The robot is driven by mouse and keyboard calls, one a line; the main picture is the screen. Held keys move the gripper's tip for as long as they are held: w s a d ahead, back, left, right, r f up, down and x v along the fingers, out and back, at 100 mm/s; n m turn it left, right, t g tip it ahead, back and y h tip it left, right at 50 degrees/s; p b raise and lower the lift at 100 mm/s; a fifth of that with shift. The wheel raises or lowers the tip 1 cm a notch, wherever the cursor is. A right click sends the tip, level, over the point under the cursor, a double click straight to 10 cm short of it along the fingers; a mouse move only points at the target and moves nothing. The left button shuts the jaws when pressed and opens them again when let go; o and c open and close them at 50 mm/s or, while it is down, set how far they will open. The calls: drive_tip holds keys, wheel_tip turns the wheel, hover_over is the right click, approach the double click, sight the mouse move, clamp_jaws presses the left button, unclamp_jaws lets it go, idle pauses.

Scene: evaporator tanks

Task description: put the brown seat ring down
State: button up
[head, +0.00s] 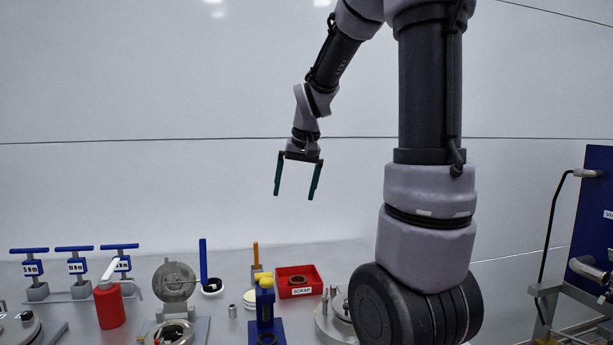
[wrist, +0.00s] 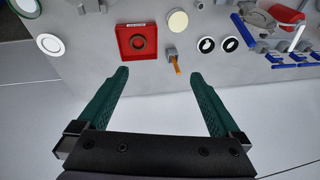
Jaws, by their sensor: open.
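The brown seat ring (head: 297,279) lies in the red tray (head: 285,292), which bears a white label reading SCRAP, on the bench. In the wrist view the ring (wrist: 137,36) lies flat inside the tray (wrist: 123,46), near its middle, with nothing touching it from above. My gripper (head: 294,197) is raised well above the bench, with its two green fingers pointing down and spread apart. In the wrist view nothing is between the fingertips (wrist: 158,73). The gripper is open, empty and clear of the ring.
A blue press-like fixture (head: 265,308) and an orange-handled tool (head: 256,256) stand left of the tray. A cream disc (wrist: 177,21) and two dark rings (wrist: 207,45) (wrist: 229,45) lie nearby. A red bottle (head: 109,306) and blue-handled valves (head: 76,267) are farther left.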

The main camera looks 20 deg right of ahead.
drive_tip(key=s+a+r+t, duration=0.2)
drive_tip(key=s+r, duration=0.1)
drive_tip(key=s, duration=0.6)
drive_tip(key=s+a+r+t+y, duration=0.1)
drive_tip(key=s+a+r, duration=0.1)
drive_tip(key=s, duration=0.7)
drive_tip(key=shift+a+r+m+t, duration=0.25)
drive_tip(key=shift+r+m+t, duration=0.15)
drive_tip(key=shift+r, duration=0.5)
drive_tip(key=shift+w, duration=0.1)
